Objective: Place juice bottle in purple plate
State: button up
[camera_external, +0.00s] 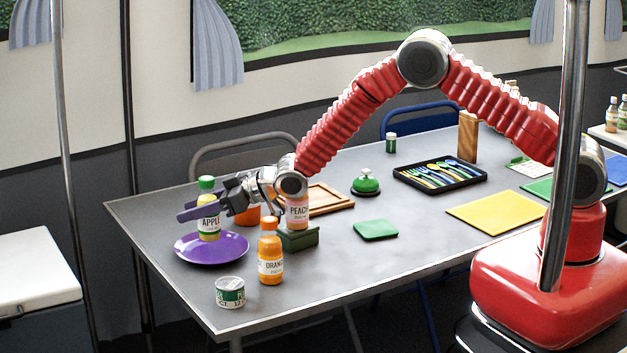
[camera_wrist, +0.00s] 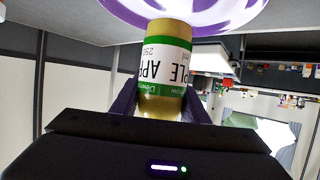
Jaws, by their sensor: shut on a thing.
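My gripper (camera_external: 206,200) is shut on the apple juice bottle (camera_external: 208,226), which has a green cap and a white and green label. The bottle is upright over the purple plate (camera_external: 236,250) at the left end of the table. I cannot tell whether its base touches the plate. In the wrist view the bottle (camera_wrist: 165,62) appears inverted between my two dark fingers, with the plate (camera_wrist: 205,12) past its base.
A peach bottle (camera_external: 297,213) stands at a green box (camera_external: 299,240) close to my wrist. A bell (camera_external: 366,183), cutlery tray (camera_external: 440,175) and yellow mat (camera_external: 497,212) lie to the right.

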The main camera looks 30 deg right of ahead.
aim_at(212, 185)
jog(key=shift+f, duration=1.7)
jog(key=shift+f, duration=0.1)
jog(key=o, duration=1.3)
jog(key=shift+c, duration=0.2)
jog(key=shift+s+d+r, duration=0.35)
jog(key=shift+s+d, duration=0.05)
jog(key=shift+d, duration=0.05)
jog(key=v, duration=0.4)
jog(key=shift+w+a+r, duration=0.1)
jog(key=shift+r, duration=3.25)
